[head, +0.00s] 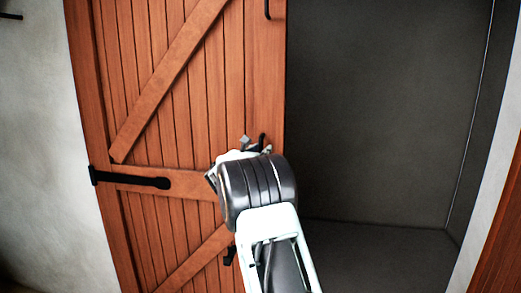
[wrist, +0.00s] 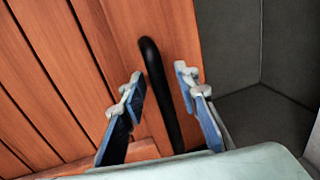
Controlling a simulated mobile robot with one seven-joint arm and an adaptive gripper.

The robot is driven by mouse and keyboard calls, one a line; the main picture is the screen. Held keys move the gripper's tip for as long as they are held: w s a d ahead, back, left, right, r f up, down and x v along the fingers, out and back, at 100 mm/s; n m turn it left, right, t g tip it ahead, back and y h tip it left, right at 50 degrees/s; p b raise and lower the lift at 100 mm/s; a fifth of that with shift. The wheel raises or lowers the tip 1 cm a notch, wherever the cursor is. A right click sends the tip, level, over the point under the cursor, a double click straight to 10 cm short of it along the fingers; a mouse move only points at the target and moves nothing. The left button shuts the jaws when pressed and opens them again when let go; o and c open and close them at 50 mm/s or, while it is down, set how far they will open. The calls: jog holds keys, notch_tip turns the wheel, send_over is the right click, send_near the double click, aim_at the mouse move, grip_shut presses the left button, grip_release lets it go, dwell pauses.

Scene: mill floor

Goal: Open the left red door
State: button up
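The left red door (head: 180,90) is orange-brown planks with diagonal braces, and fills the left and middle of the head view. Its planks also show in the wrist view (wrist: 50,90). A black bar handle (wrist: 160,95) runs upright near the door's free edge; in the head view my arm hides most of it. My gripper (head: 257,146) is at that edge. In the wrist view my gripper (wrist: 159,74) is open, one finger on each side of the handle. No clear contact with the handle shows. I cannot tell whether the door is slightly ajar.
Right of the door is a dark grey empty recess (head: 380,110) with a bare floor (head: 390,255). A black strap hinge (head: 130,178) is on the door's left side. Another red wooden panel (head: 500,245) shows at the far right. A pale wall (head: 35,130) is at left.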

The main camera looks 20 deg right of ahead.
grip_shut()
jog(key=shift+s+a, duration=0.1)
dwell(0.4)
